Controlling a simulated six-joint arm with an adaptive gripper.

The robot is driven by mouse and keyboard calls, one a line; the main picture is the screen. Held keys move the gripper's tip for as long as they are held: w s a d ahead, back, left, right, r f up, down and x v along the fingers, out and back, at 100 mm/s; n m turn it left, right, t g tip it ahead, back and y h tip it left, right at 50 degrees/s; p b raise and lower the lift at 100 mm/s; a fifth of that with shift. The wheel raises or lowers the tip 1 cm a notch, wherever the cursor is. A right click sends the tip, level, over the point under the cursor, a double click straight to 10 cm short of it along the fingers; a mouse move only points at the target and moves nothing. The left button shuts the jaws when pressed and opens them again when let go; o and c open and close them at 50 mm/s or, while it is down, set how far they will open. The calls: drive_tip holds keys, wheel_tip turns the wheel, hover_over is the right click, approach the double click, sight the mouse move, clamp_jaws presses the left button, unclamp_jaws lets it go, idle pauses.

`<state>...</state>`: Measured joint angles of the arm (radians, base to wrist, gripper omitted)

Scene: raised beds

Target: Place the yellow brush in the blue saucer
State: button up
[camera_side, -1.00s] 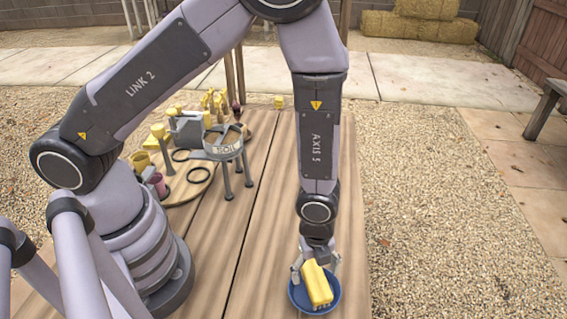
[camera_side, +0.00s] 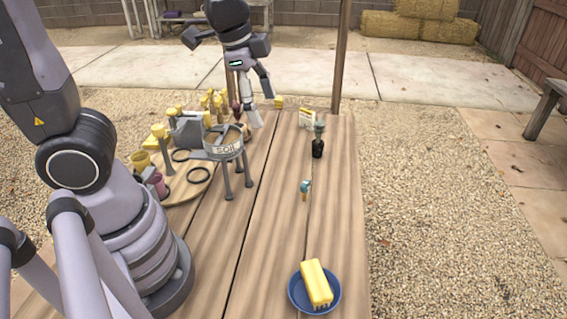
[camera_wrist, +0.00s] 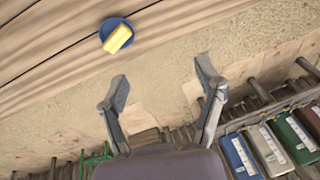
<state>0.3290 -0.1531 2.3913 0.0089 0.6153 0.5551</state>
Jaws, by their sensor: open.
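In the wrist view the brush (camera_wrist: 118,39) also sits on the saucer (camera_wrist: 104,28), near the top left. My gripper (camera_side: 262,108) is raised over the far part of the table, well away from the saucer. In the wrist view my gripper (camera_wrist: 163,82) has its two fingers wide apart with nothing between them.
A dark bottle (camera_side: 318,146) and a small blue-headed item (camera_side: 305,188) stand on the right boards. The table's middle and front are mostly clear.

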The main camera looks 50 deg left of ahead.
drive_tip(key=s+a+r+n+t+y, duration=0.1)
drive_tip(key=s+a+r+n+t, duration=0.1)
drive_tip(key=s+a+r+n, duration=0.5)
drive_tip(key=s+a+n, duration=0.1)
drive_tip(key=s+n, duration=0.2)
drive_tip(key=shift+s+a+t, duration=0.25)
drive_tip(key=shift+a+t, duration=0.05)
idle(0.6)
